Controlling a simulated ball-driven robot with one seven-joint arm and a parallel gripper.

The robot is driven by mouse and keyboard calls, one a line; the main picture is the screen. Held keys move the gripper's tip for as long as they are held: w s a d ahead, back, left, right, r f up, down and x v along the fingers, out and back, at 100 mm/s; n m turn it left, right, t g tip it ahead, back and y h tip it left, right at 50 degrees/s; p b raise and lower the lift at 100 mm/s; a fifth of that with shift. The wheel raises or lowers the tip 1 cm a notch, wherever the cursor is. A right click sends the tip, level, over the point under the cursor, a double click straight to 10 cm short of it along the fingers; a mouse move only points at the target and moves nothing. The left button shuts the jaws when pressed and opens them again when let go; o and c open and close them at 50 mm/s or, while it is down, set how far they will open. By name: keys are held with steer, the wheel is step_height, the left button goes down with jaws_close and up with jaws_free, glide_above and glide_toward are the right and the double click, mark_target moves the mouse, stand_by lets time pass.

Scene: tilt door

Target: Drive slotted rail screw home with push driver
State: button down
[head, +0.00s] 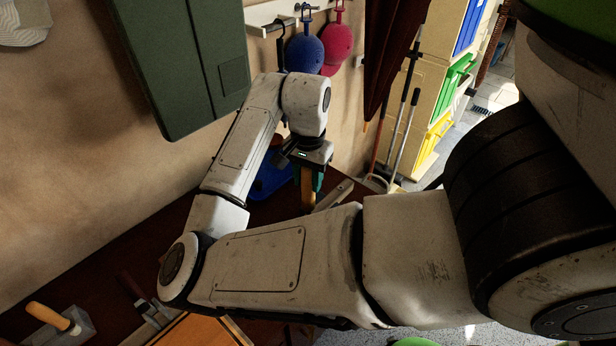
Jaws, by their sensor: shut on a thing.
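My gripper (309,178) is beyond my bent arm, near the middle of the head view, pointing down over the bench. It is shut on a tool with a yellow-brown wooden handle, which I take to be the push driver (307,192). The driver looks close to upright, and its lower end is hidden behind my forearm. A pale bar, possibly the rail (335,194), lies just right of the driver. I see no screw or slot, and cannot tell whether the driver touches anything.
The dark red-brown bench (110,250) runs along the wall. A blue object (268,181) stands behind the gripper. A wooden-handled tool (48,316) and an orange-brown board (200,331) lie nearer. A green cabinet (180,60) and caps (305,52) hang above.

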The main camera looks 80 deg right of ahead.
steer(key=shift+f+b, duration=0.3)
steer(key=shift+f, duration=0.15)
stand_by(0.3)
steer(key=shift+f+p, duration=0.3)
steer(key=shift+p, duration=0.4)
stand_by(2.5)
step_height(320, 180, up, 5)
steer(key=p, duration=0.4)
steer(key=shift+f, duration=0.15)
steer(key=shift+r+p, duration=0.35)
steer(key=shift+r, duration=0.8)
steer(key=shift+s, duration=0.1)
